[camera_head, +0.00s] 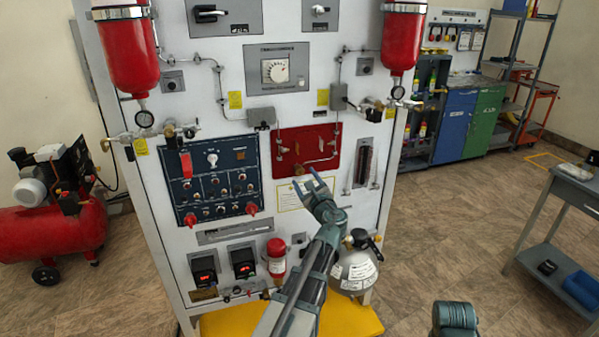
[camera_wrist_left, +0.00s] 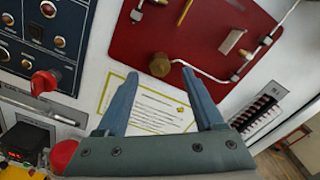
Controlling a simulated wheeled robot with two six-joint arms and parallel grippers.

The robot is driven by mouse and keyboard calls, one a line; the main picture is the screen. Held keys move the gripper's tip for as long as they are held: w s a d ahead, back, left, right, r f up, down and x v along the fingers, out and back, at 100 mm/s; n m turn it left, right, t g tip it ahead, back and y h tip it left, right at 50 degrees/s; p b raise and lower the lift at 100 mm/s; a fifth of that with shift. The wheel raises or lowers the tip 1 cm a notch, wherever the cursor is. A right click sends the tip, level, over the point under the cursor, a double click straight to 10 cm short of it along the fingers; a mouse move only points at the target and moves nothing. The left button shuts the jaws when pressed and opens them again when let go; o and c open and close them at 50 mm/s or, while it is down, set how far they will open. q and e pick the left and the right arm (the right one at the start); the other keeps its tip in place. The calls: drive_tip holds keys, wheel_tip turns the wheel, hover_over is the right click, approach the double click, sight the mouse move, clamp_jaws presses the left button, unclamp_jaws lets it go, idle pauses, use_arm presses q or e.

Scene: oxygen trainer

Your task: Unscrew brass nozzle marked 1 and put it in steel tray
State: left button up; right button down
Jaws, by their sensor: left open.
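A round brass nozzle (camera_wrist_left: 159,66) sits on the lower part of the red panel (camera_wrist_left: 200,30). In the head view the red panel (camera_head: 318,142) is at the middle of the cabinet. My left gripper (camera_head: 309,180) is open in front of the panel's lower edge. In the left wrist view its fingertips (camera_wrist_left: 160,73) lie either side of the nozzle, with nothing held; I cannot tell how far apart they are in depth. A second brass piece (camera_wrist_left: 158,2) shows at the top edge. No number on either is readable. I cannot make out a steel tray for certain.
A thin pipe (camera_wrist_left: 284,20) bends along the red panel's right side. A grey table (camera_head: 578,190) is at the right. Open floor (camera_head: 450,225) lies between cabinet and table.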

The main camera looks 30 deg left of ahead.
sight(302, 174)
idle(0.4)
use_arm(q)
drive_tip(key=shift+x, duration=1.95)
clamp_jaws()
drive_tip(key=shift+n, duration=1.7)
drive_tip(key=shift+n, duration=1.8)
